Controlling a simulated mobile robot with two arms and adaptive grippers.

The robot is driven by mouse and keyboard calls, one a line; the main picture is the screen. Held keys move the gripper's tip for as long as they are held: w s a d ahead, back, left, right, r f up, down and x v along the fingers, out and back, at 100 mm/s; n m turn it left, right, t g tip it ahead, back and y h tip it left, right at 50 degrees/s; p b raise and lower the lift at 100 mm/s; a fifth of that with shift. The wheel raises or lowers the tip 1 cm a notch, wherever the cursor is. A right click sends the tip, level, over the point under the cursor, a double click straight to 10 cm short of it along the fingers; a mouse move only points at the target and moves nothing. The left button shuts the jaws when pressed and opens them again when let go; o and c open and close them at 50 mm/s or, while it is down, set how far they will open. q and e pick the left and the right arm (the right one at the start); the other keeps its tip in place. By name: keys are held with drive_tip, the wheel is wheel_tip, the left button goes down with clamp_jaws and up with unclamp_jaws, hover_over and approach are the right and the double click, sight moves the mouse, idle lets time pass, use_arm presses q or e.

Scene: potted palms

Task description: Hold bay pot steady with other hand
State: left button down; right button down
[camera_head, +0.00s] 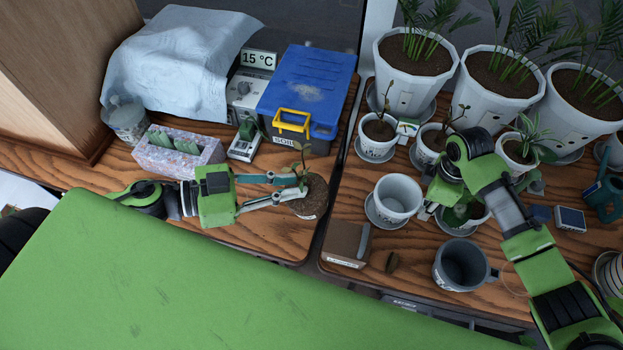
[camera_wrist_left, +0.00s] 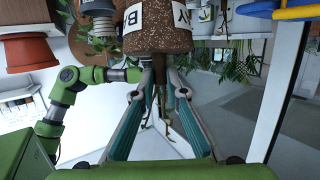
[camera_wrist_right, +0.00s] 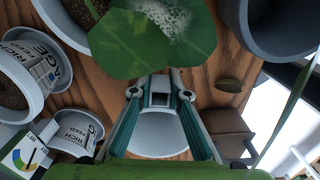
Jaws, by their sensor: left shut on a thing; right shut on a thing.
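The brown, speckled bay pot (camera_head: 311,197) stands near the right end of the left table; its label reading BAY shows in the left wrist view (camera_wrist_left: 162,40). A thin bay stem (camera_wrist_left: 160,95) with a few leaves rises from it. My left gripper (camera_head: 298,188) reaches in from the left and is shut on the stem close to the pot; the exact contact is small. My right arm partly hides that spot.
A leafy plant (camera_wrist_right: 150,40) stands beside my right gripper. Big palm pots (camera_head: 405,80) line the back. A blue bin (camera_head: 305,85) is behind the bay pot. A gap separates the tables.

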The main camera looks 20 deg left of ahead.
use_arm(q)
drive_tip(key=shift+s+a+r+g+y, duration=0.25)
drive_tip(key=shift+s+a+y, duration=0.15)
drive_tip(key=shift+a, duration=0.1)
drive_tip(key=shift+s+a+r+g+y, duration=0.25)
drive_tip(key=shift+s+a+y, duration=0.1)
drive_tip(key=shift+a, duration=0.15)
drive_tip(key=shift+r, duration=0.55)
use_arm(e)
drive_tip(key=c, duration=1.8)
unclamp_jaws()
drive_tip(key=shift+c, duration=0.2)
drive_tip(key=shift+w, duration=0.1)
